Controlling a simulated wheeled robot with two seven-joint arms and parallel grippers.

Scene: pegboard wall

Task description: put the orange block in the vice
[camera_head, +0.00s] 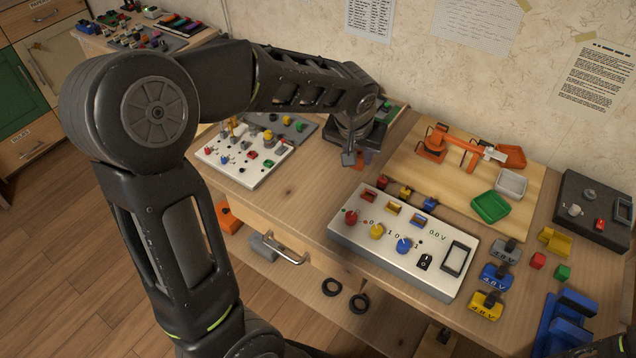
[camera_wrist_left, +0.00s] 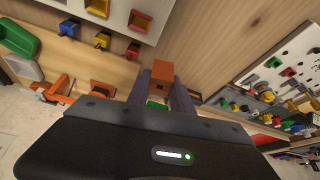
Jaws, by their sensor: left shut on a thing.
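My left gripper (camera_head: 352,158) is over the back middle of the workbench, pointing down. In the wrist view its two fingers (camera_wrist_left: 162,88) are on either side of an orange block (camera_wrist_left: 162,73), and it is shut on that block. In the head view only a bit of the orange block (camera_head: 365,157) shows beside the fingertips; the gripper hides the rest. A blue thing that looks like the vice (camera_head: 565,320) stands at the lower right corner of the bench, partly cut off by the picture edge.
A control box (camera_head: 338,235) with coloured knobs stands at the middle front. A wooden board (camera_head: 408,172) behind it holds a small orange robot arm (camera_head: 470,146) and green and white trays. A white panel (camera_head: 240,178) is at left.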

